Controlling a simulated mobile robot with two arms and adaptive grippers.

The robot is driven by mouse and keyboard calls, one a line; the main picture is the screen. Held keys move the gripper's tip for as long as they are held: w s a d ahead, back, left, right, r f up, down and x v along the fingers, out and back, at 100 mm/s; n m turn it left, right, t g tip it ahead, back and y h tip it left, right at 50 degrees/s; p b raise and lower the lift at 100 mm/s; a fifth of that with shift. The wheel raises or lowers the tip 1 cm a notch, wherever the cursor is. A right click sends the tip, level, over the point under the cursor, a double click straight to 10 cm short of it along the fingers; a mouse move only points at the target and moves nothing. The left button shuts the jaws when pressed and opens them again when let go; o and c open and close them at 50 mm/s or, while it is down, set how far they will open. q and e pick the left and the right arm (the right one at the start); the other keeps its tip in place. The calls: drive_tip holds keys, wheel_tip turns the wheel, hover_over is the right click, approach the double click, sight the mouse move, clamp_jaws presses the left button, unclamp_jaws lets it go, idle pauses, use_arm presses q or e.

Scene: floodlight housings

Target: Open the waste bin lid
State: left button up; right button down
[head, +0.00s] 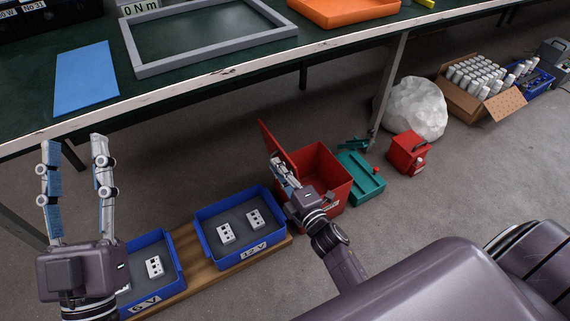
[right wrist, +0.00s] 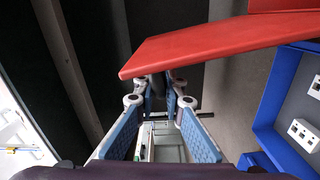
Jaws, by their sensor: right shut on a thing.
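The red waste bin (head: 325,170) stands on the floor below the workbench. Its red lid (head: 272,142) is swung up and leans to the left, so the bin's inside shows. My right gripper (head: 283,172) is at the lid's near edge, shut on it. In the right wrist view the lid (right wrist: 215,42) crosses in front of the fingertips of my right gripper (right wrist: 163,95); the exact contact is partly hidden. My left gripper (head: 73,150) is open and empty, fingers pointing up the picture, left of the blue trays and away from the bin.
Two blue trays (head: 247,262) with white sockets sit on a wooden board left of the bin. A teal box (head: 362,180), a small red box (head: 406,152) and a white bag (head: 416,108) stand right of it. The workbench edge (head: 215,77) runs above.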

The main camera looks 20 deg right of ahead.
drive_tip(key=shift+s+a+f, duration=0.1)
drive_tip(key=shift+a+f, duration=0.15)
drive_tip(key=shift+a, duration=0.15)
drive_tip(key=c, duration=2)
unclamp_jaws()
drive_tip(key=shift+c, duration=0.2)
drive_tip(key=shift+d, duration=0.1)
drive_tip(key=s, duration=1.2)
drive_tip(key=shift+d, duration=0.45)
drive_tip(key=shift+w+r, duration=0.1)
